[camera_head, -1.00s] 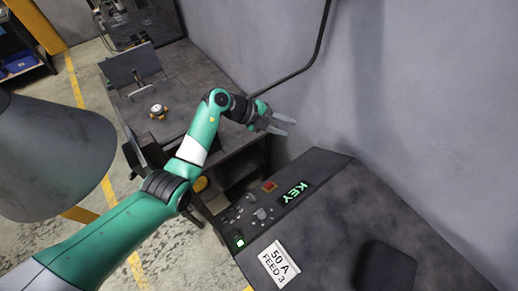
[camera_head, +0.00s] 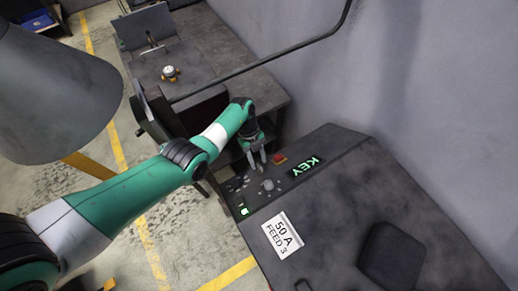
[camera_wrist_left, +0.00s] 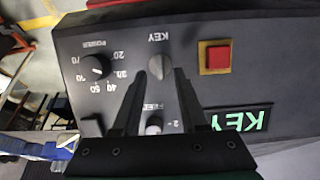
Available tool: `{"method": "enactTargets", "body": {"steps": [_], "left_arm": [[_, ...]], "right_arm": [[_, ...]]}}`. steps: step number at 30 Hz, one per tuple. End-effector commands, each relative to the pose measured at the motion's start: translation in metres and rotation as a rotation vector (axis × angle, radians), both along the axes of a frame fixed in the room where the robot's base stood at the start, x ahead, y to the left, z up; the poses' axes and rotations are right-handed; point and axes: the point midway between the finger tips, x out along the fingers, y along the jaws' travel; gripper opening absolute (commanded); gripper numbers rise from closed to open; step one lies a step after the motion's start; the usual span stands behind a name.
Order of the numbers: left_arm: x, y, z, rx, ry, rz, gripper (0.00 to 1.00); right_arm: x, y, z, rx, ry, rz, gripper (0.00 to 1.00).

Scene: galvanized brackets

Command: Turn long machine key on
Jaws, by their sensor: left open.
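The machine's control panel (camera_head: 262,193) carries several knobs and buttons. In the left wrist view, the grey key knob (camera_wrist_left: 160,67) sits under an upside-down "KEY" label. My left gripper (camera_wrist_left: 160,72) is open and points at the panel, its two fingertips appearing on either side of the key knob; I cannot tell whether they touch it. In the head view the left gripper (camera_head: 257,164) is over the far edge of the panel, near the red button, and hides part of the knobs. My right gripper is not in view.
A red button (camera_wrist_left: 215,56) with a yellow surround, a power dial (camera_wrist_left: 95,67) and a feed dial (camera_wrist_left: 153,125) are close to the key knob. A green-lit "KEY" display (camera_head: 306,168) is beside them. A dark bar (camera_head: 265,63) crosses above the bench.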

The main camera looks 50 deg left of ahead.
Motion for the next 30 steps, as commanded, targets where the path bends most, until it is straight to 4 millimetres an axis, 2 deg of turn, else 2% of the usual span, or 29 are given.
{"method": "enactTargets", "body": {"steps": [1,4,13,20,30], "left_arm": [[-0.0009,-0.0035,-0.0105,-0.001,0.002,-0.002,0.42],[-0.001,-0.0068,-0.0175,0.0,0.0,-0.001,0.42],[-0.0012,-0.0082,-0.0189,0.0,0.0,-0.001,0.42],[-0.001,-0.0081,-0.0188,0.0,-0.001,-0.001,0.01],[-0.001,-0.0079,-0.0186,0.0,-0.002,-0.001,0.0]], "right_arm": [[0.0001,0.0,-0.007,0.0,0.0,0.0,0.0],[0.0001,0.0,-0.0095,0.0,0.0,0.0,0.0],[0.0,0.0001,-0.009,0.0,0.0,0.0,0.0],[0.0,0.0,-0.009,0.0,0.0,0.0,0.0],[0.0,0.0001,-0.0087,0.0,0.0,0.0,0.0]]}}
